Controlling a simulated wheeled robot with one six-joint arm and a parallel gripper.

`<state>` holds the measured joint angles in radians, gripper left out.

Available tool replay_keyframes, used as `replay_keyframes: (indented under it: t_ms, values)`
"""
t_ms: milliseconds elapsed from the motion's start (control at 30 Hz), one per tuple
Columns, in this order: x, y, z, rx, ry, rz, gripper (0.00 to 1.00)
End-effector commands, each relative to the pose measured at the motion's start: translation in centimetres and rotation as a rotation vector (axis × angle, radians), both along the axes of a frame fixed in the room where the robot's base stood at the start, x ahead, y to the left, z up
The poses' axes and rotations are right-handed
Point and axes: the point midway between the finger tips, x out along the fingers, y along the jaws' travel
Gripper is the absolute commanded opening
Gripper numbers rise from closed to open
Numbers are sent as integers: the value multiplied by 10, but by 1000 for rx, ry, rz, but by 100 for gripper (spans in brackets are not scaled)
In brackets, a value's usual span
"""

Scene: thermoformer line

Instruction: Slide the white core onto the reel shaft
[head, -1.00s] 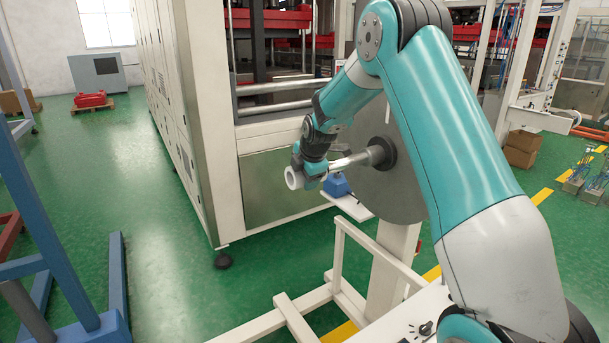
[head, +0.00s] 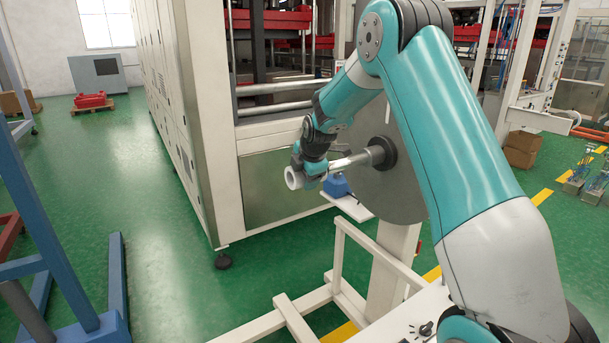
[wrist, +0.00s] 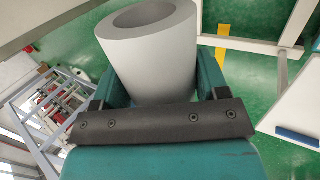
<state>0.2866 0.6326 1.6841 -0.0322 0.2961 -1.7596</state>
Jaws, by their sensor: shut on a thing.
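The white core (head: 293,178) is a short hollow cylinder held in my gripper (head: 311,175), near the free left end of the reel shaft. In the wrist view the core (wrist: 150,60) sits between both teal fingers of my gripper (wrist: 160,85), its open bore showing at the top. The reel shaft (head: 350,162) is a shiny metal bar that runs left from a dark hub on a large grey disc (head: 400,195). My gripper hides the shaft's tip, so I cannot tell whether the core is around it or just in front of it.
A white frame (head: 340,225) with rails stands below the shaft. A blue item (head: 337,186) sits on a small white shelf (head: 352,207) under the shaft. The large machine cabinet (head: 285,190) is behind. Open green floor lies to the left.

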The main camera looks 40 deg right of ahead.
Motion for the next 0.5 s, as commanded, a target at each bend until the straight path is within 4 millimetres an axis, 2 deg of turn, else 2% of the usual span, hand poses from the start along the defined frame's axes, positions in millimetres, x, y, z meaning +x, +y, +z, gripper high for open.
replay_keyframes:
  t_ms: [500]
  values:
    - [0, -7, 1, -1, -1, 0, 29]
